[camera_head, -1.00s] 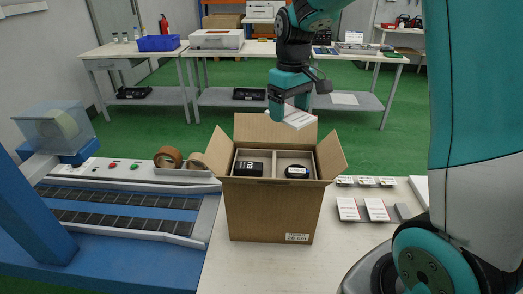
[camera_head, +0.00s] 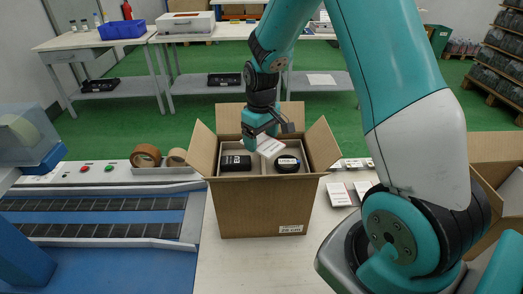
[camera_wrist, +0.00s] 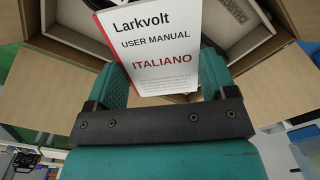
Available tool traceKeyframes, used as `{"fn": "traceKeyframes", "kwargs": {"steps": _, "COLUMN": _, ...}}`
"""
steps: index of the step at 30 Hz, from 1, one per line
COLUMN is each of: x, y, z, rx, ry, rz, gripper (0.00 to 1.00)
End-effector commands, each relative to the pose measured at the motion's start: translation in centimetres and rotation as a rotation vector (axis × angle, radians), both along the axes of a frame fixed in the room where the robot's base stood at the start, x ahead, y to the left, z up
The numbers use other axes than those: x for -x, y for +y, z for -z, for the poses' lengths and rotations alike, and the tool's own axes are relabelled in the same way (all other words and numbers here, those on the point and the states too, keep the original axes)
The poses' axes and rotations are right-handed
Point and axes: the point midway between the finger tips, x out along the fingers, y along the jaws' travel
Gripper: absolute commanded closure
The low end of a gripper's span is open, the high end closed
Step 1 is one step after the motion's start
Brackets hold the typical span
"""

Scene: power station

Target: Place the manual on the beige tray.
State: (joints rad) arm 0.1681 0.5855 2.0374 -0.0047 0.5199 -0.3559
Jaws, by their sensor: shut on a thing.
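My gripper (camera_head: 262,140) is shut on the white manual (camera_head: 271,147), holding it tilted over the rear part of the open cardboard box (camera_head: 263,213). In the wrist view the manual (camera_wrist: 155,45) sits between the fingers of my gripper (camera_wrist: 161,80) and reads "Larkvolt USER MANUAL ITALIANO". The beige tray (camera_head: 261,171) lies inside the box, with a divider between two compartments. A black item (camera_head: 236,163) is in the left compartment and a round black item (camera_head: 288,163) in the right. I cannot tell whether the manual touches the tray.
The box flaps are spread open, left (camera_head: 202,150) and right (camera_head: 322,145). Tape rolls (camera_head: 146,156) and a conveyor (camera_head: 95,217) are at left. White booklets (camera_head: 339,194) lie right of the box. Another open carton (camera_head: 498,180) is at far right.

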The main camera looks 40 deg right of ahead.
Motion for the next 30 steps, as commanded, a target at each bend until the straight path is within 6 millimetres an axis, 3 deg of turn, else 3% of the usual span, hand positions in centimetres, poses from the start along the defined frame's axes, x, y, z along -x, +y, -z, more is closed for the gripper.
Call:
{"fn": "traceKeyframes", "kwargs": {"steps": 11, "x": 0.0, "y": 0.1, "z": 4.6, "rx": -0.001, "ry": 0.002, "rz": -0.001, "gripper": 0.45}}
{"fn": "traceKeyframes", "kwargs": {"steps": 23, "x": 0.0, "y": 0.1, "z": 5.2, "rx": 0.0, "ry": 0.0, "rz": -0.001, "gripper": 0.45}}
{"fn": "traceKeyframes", "kwargs": {"steps": 24, "x": 0.0, "y": 0.1, "z": 5.2, "rx": 0.0, "ry": -0.001, "rz": -0.001, "gripper": 0.18}}
{"fn": "traceKeyframes", "kwargs": {"steps": 26, "x": 0.0, "y": 0.1, "z": 5.2, "rx": 0.0, "ry": -0.001, "rz": -0.001, "gripper": 0.04}}
{"fn": "traceKeyframes", "kwargs": {"steps": 30, "x": 0.0, "y": 0.1, "z": 5.1, "rx": 0.0, "ry": -0.001, "rz": -0.002, "gripper": 0.0}}
